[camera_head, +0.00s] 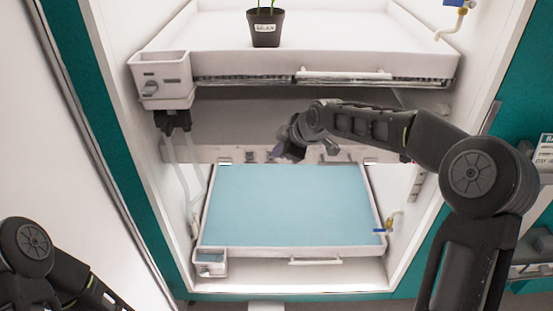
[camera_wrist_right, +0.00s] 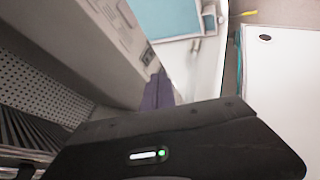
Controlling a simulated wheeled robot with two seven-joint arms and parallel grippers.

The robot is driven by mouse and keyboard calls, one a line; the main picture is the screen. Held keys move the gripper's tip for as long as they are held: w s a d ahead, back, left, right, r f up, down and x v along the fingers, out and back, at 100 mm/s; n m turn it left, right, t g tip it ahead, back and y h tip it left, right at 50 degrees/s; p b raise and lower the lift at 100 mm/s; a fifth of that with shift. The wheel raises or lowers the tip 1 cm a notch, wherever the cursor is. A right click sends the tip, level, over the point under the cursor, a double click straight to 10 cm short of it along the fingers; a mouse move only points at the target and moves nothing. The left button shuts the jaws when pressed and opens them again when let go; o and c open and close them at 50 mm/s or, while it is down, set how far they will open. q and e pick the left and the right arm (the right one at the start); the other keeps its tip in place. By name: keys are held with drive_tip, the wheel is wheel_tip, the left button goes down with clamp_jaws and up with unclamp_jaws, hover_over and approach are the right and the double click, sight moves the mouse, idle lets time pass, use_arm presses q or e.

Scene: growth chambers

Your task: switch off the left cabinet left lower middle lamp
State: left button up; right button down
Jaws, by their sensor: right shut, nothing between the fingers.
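The open cabinet in front of me has a pale panel strip (camera_head: 235,154) below its upper shelf, with small switch-like parts along it. In the right wrist view the strip (camera_wrist_right: 128,25) runs diagonally and carries small fittings (camera_wrist_right: 148,56). My right gripper (camera_head: 281,150) is inside the cabinet at this strip, shut and empty. Its purple fingertips also show in the wrist view (camera_wrist_right: 157,92), close to the strip; I cannot tell whether they touch it. The arm hides part of the strip. Which lamp is lit is unclear. My left gripper is out of view.
The upper tray (camera_head: 300,65) holds a dark pot (camera_head: 265,28) and has a white handle (camera_head: 343,74). Below is a tray (camera_head: 270,253) with a blue surface. Hoses (camera_head: 183,185) hang at the left, and a blue-handled valve (camera_head: 385,230) is at the right.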

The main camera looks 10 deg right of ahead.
drive_tip(key=r, duration=0.1)
drive_tip(key=s+d+r, duration=0.1)
drive_tip(key=r, duration=0.1)
drive_tip(key=s+d+r, duration=0.1)
drive_tip(key=r, duration=0.1)
drive_tip(key=shift+r+b, duration=0.1)
drive_tip(key=shift+b, duration=0.2)
